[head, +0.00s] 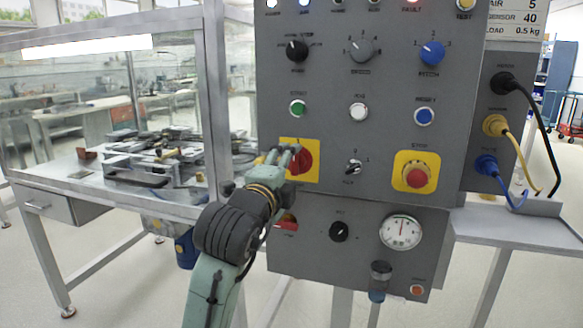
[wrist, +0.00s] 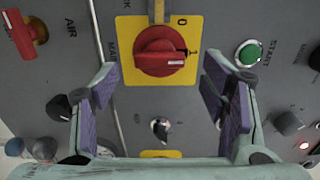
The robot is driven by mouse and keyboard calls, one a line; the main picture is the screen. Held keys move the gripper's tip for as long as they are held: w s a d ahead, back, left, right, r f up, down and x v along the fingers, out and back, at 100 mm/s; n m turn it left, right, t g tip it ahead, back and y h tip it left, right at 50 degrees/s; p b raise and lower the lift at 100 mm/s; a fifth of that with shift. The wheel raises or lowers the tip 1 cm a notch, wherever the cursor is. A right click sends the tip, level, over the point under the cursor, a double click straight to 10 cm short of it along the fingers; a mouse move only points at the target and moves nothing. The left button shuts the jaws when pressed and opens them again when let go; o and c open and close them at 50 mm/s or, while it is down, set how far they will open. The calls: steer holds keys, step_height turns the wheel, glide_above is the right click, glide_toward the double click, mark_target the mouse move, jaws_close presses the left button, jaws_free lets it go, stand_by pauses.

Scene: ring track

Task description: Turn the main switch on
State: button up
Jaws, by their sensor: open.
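The main switch (head: 304,160) is a red rotary knob on a yellow plate, on the grey panel's left side. In the wrist view the red knob (wrist: 160,58) is at top centre, with 0 and 1 printed beside it. Nothing is held.
A green start button (head: 297,108) is just above the switch. A red emergency stop (head: 415,177) is to the right, and a red air valve handle (head: 286,222) is below. A gauge (head: 401,231) is lower right. A glass-walled bench (head: 110,185) stands left.

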steer(key=v, duration=0.9)
steer(key=shift+s, duration=0.1)
